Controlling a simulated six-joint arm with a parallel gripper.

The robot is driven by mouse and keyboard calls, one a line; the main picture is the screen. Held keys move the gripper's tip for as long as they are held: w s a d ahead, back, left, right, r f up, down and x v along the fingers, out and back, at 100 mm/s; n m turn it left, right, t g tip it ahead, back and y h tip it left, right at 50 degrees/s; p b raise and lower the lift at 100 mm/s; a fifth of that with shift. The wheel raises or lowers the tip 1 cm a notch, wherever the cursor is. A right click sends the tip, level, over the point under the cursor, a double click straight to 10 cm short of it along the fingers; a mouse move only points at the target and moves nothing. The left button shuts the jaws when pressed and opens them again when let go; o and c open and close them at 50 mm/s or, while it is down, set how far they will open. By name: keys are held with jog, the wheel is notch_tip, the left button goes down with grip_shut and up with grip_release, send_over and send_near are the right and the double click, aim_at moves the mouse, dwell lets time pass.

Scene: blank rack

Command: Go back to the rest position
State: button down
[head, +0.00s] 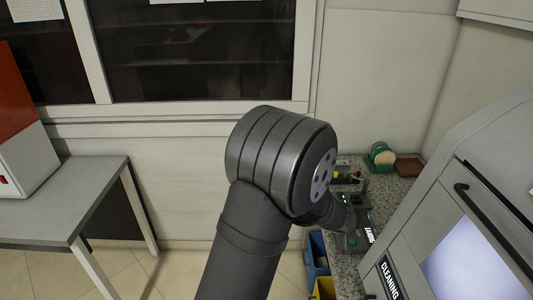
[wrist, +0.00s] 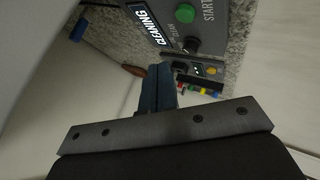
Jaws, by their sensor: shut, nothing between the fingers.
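My gripper (wrist: 152,72) shows in the wrist view as two dark blue fingers, closed together and empty. The fingers stand in front of the pale wall and the granite counter, apart from the things around them. In the head view my arm rises through the middle and bends to the right over the counter. The fingers cannot be made out there.
A grey machine with a CLEANING label (head: 389,279) fills the right side. The granite counter (head: 349,262) holds a green item (head: 380,155) and a brown tray (head: 408,167). A blue bin (head: 317,252) stands beside it. A table (head: 60,195) is at left.

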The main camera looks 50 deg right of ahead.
jog(key=shift+f, duration=0.75)
jog(key=shift+r, duration=1.95)
